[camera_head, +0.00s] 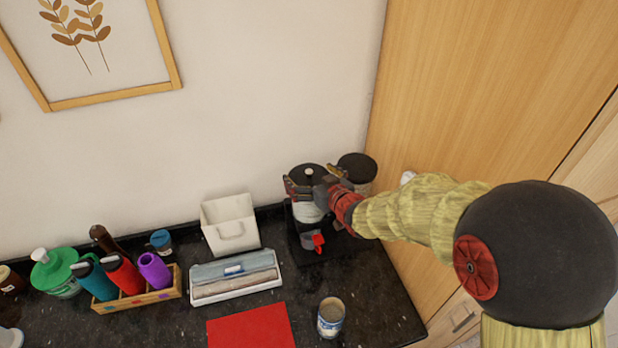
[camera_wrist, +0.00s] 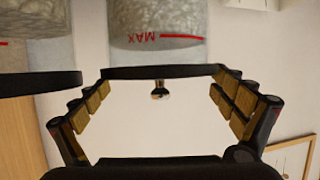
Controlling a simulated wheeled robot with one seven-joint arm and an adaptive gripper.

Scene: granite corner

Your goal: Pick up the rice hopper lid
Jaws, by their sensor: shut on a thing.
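The hopper lid (camera_head: 306,174) is a round black disc with a small pale knob, at the clear hopper (camera_head: 307,213) in the corner. In the upside-down wrist view, the lid (camera_wrist: 160,72) shows edge-on with its shiny knob (camera_wrist: 160,92). My gripper (camera_head: 312,184) has one finger on each side of the lid, shut on its rim; the fingertips (camera_wrist: 160,74) also show in the wrist view. The hopper (camera_wrist: 157,22) there has a red MAX mark. I cannot tell whether the lid is clear of the hopper's rim.
A second black-lidded hopper (camera_head: 357,167) stands close on the right, beside the wooden panel (camera_head: 450,90). A white bin (camera_head: 230,222), a wrap dispenser (camera_head: 235,280), a red mat (camera_head: 252,328), a can (camera_head: 331,316) and a bottle crate (camera_head: 140,297) stand on the dark counter.

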